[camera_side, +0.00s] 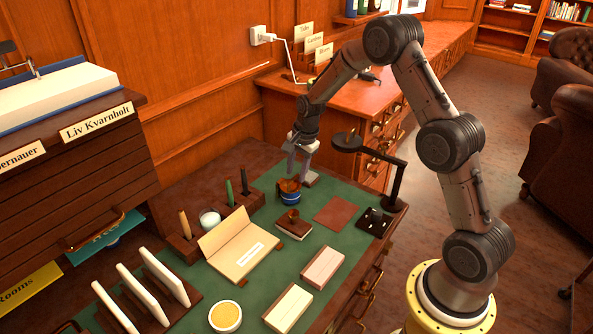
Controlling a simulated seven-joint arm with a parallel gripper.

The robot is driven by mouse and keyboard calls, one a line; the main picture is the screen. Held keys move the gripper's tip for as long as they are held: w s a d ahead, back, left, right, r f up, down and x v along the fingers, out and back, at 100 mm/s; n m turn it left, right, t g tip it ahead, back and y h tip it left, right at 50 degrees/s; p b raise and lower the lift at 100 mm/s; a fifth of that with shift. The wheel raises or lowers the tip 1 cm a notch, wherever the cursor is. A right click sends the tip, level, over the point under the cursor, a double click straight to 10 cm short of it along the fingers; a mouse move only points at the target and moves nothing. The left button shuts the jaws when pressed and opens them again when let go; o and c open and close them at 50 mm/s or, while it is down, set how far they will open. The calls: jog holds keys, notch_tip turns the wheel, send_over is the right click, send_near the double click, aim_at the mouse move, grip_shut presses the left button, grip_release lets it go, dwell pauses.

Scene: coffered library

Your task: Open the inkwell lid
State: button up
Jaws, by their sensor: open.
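The inkwell (290,198) is a small round blue pot on the green desk top, near its back edge. A brown-orange lid (288,185) shows at its top; how far it is raised is too small to tell. My gripper (297,174) points down just above and behind the inkwell, with its fingers apart. The fingertips are close to the lid, but I cannot tell whether they touch it. Nothing shows held between them.
A dark desk lamp (396,185) stands right of the inkwell. A wooden pen stand (183,245) is at left. A stamp (294,225), a brown leather pad (336,213) and an open folder (245,262) lie in front. Bare green surface (280,260) lies between them.

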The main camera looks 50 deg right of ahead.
grip_shut()
dwell(1.5)
